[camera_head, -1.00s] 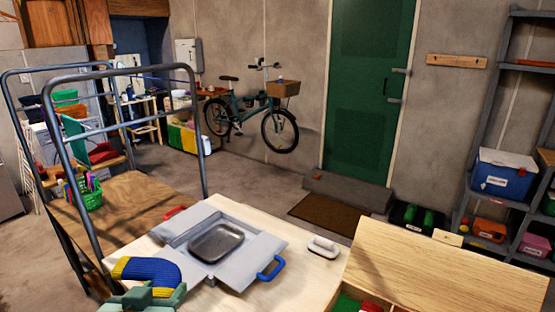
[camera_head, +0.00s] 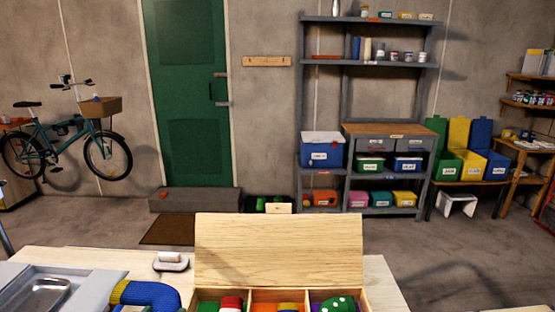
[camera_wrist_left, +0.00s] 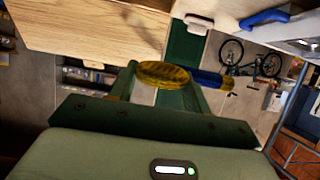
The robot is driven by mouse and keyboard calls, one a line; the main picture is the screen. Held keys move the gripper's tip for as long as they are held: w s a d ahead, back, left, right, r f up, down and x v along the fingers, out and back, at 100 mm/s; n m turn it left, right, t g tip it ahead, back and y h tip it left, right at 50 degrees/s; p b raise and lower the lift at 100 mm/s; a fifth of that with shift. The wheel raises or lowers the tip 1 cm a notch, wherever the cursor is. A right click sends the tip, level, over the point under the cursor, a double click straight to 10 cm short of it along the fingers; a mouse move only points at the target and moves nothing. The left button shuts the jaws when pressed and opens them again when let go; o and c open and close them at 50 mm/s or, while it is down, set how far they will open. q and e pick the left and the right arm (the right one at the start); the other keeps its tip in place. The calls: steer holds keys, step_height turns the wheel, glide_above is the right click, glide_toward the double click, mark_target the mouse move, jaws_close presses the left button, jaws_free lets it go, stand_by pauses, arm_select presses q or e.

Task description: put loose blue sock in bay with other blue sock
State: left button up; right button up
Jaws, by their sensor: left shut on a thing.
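The loose blue sock (camera_head: 155,294) has a yellow end and shows at the bottom left of the head view, just left of the wooden box. In the left wrist view the sock (camera_wrist_left: 210,80) is clamped between the fingers of my left gripper (camera_wrist_left: 160,82). The open wooden box (camera_head: 280,250) has its lid raised and several bays along the bottom edge. The left bay shows a red and white item (camera_head: 231,303). The middle bay shows a yellow and blue item (camera_head: 288,307), partly cut off. The right bay holds a green dotted item (camera_head: 338,303). My right gripper is out of view.
A grey case with a metal tray (camera_head: 36,295) lies at the left of the table. A white-handled brush-like object (camera_head: 171,262) lies behind the sock, near the lid. Bare tabletop (camera_head: 385,285) shows right of the box. Shelves (camera_head: 365,120) stand far behind.

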arm_select(q)
steer(key=shift+r, duration=0.1)
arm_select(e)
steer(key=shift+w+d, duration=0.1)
arm_select(q)
steer(key=shift+s+r, duration=0.25)
steer(key=shift+r, duration=0.35)
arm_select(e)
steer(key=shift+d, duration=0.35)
